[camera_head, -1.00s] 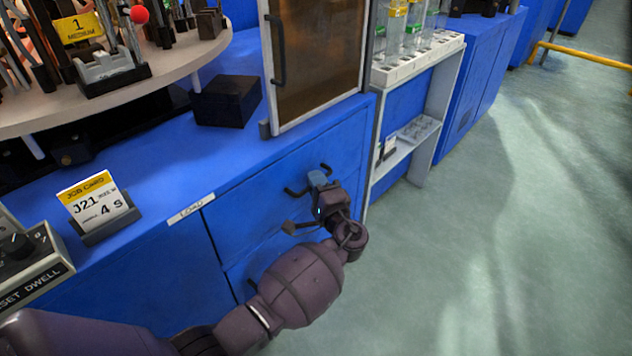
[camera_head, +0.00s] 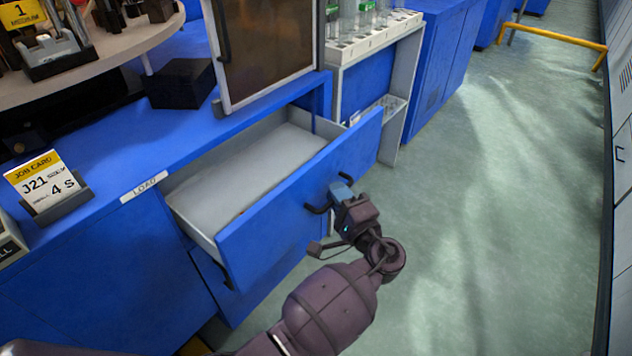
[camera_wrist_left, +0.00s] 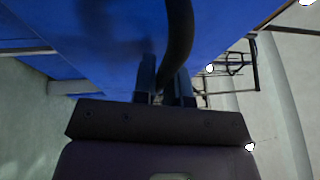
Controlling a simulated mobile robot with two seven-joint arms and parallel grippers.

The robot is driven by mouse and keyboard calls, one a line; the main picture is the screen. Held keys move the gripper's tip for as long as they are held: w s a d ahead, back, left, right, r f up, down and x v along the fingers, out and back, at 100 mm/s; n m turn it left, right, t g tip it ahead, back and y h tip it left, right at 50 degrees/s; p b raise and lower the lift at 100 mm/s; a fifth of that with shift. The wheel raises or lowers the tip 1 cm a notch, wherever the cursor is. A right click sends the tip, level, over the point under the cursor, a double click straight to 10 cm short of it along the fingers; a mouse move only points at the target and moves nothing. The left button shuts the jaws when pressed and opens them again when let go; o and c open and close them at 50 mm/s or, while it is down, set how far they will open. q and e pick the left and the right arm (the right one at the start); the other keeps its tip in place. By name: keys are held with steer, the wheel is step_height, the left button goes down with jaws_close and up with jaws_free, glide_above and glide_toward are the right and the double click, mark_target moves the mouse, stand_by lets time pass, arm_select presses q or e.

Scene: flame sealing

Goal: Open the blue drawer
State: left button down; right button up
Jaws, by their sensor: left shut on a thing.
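The blue drawer (camera_head: 299,193) stands pulled well out of the blue cabinet in the head view. Its grey inner floor (camera_head: 245,170) shows and most of it looks bare. A small orange-brown bit shows at the inner side of the front panel, too small to tell. My left gripper (camera_head: 339,188) is shut on the dark drawer handle (camera_head: 318,209) at the outside of the drawer front. In the left wrist view the dark curved handle (camera_wrist_left: 178,45) passes between the fingers (camera_wrist_left: 165,85), against the blue front. My right gripper is not in view.
A job card (camera_head: 45,187) in a stand and a dark box (camera_head: 180,84) sit on the blue cabinet top. A round turntable (camera_head: 95,62) is at the upper left. A white rack (camera_head: 375,40) stands beyond the drawer. Open green floor (camera_head: 470,240) lies to the right.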

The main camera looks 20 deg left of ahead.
arm_select(q)
steer(key=s+d, duration=0.2)
steer(key=d, duration=0.4)
steer(key=shift+s+d+b, duration=0.25)
steer(key=shift+d+b, duration=0.05)
steer(key=shift+d, duration=0.1)
steer(key=c, duration=1.5)
jaws_free()
steer(key=shift+o, duration=0.2)
steer(key=shift+r, duration=0.1)
